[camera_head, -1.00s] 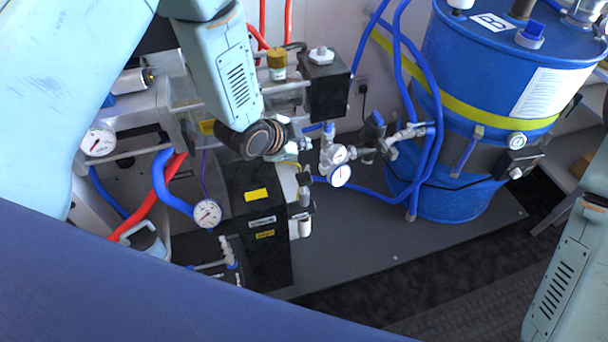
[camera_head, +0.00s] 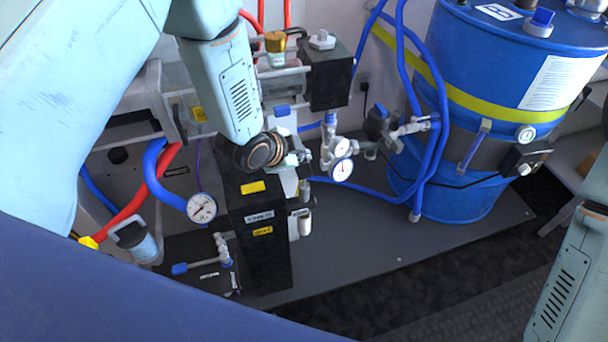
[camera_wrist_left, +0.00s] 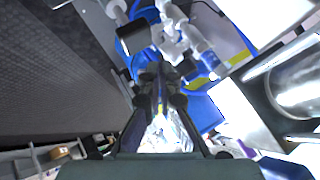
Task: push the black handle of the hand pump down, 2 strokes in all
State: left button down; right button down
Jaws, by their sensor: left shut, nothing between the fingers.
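My left gripper (camera_head: 300,158) is mostly behind its own dark round wrist in the head view, above the black box with yellow labels. In the left wrist view, its dark fingers (camera_wrist_left: 160,80) are together and hold nothing. A small pale cylinder (camera_head: 305,222) with a grey top is at the box's right side, just below the gripper; I cannot tell if it belongs to the hand pump. I cannot pick out the pump's black handle for sure or see contact with it. My right arm shows at the right edge, but its gripper is out of view.
A blue drum (camera_head: 470,180) with a yellow band stands at the right. Pressure gauges (camera_head: 341,169), valves and blue hoses (camera_head: 430,100) lie between it and the gripper. Another gauge (camera_head: 202,208) is at the left. The grey floor plate (camera_head: 390,240) has clear room.

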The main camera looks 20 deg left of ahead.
aim_at(302, 172)
pick_arm(q)
jog(key=shift+f+b, duration=0.35)
jog(key=shift+f, duration=0.5)
jog(key=shift+f, duration=0.1)
dwell(0.7)
jog(key=shift+f, duration=0.3)
jog(key=shift+s+f+b, duration=0.1)
jog(key=shift+f+b, duration=1.25)
jog(key=shift+f, duration=0.4)
dwell(1.8)
jog(key=shift+r, duration=0.15)
jog(key=shift+r+p, duration=1.85)
jog(key=shift+r, duration=0.2)
notch_tip(302, 172, up, 5)
jog(key=p, duration=0.4)
